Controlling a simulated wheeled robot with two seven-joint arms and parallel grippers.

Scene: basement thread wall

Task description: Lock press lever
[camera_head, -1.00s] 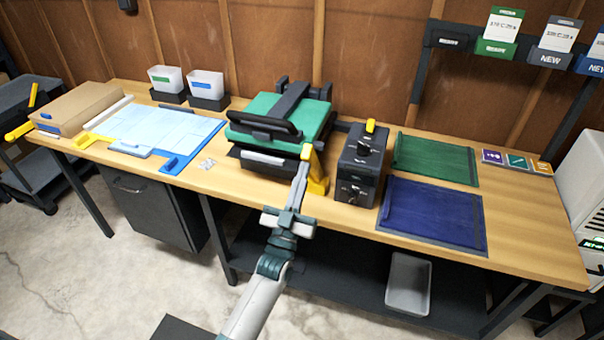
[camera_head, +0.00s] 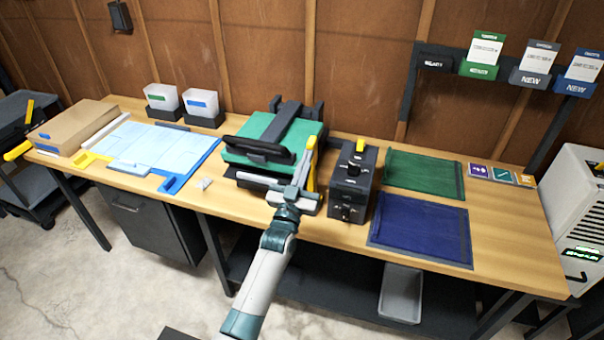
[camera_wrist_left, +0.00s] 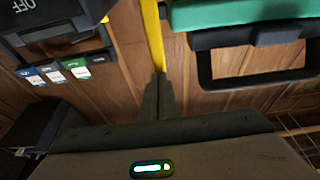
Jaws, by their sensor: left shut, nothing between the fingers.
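The press has a green top plate (camera_head: 272,130) and a black front handle (camera_head: 262,150); both show at the upper right of the left wrist view, the plate (camera_wrist_left: 240,14) above the handle (camera_wrist_left: 252,80). A yellow lever (camera_head: 311,142) stands roughly upright at the press's right side. It shows as a yellow strip (camera_wrist_left: 152,35) in the wrist view. My left gripper (camera_head: 304,164) is shut and empty, its fingertips (camera_wrist_left: 158,78) close to the lever and overlapping it in view. I cannot tell whether they touch. The gripper hides part of the lever. My right gripper is not in view.
A dark control box (camera_head: 351,182) with a yellow-topped switch stands close to the lever's right. Green (camera_head: 425,174) and blue (camera_head: 420,230) mats lie further right. A blue-edged board (camera_head: 150,150) and two white bins lie left. Sign holders hang on the wall rail.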

